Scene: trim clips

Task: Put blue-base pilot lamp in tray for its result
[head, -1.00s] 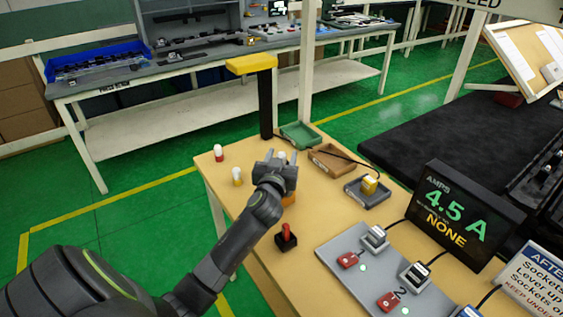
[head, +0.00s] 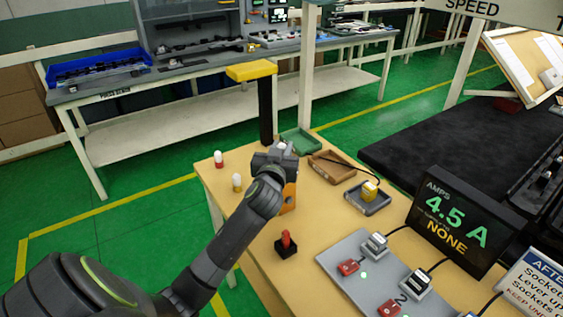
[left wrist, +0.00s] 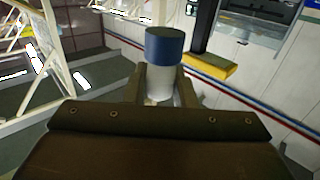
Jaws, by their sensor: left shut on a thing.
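The blue-base pilot lamp shows in the left wrist view, with its blue base (left wrist: 164,46) beyond the fingertips and its white body (left wrist: 160,84) between the jaws. My left gripper (left wrist: 160,90) is shut on it. In the head view my left gripper (head: 276,152) is above the far part of the table, just short of the green tray (head: 300,141); it hides most of the lamp. A brown tray (head: 332,167) lies right of the green one. A grey tray (head: 368,199) with a yellow block in it lies nearer. My right gripper is not in view.
A red-base lamp (head: 219,160) and a yellow-base lamp (head: 237,182) stand at the table's left edge. An orange stand (head: 288,198) is beside my arm, a red lever (head: 286,243) nearer. A display (head: 462,220) reads 4.5 A, NONE. A yellow-topped black post (head: 265,108) rises behind.

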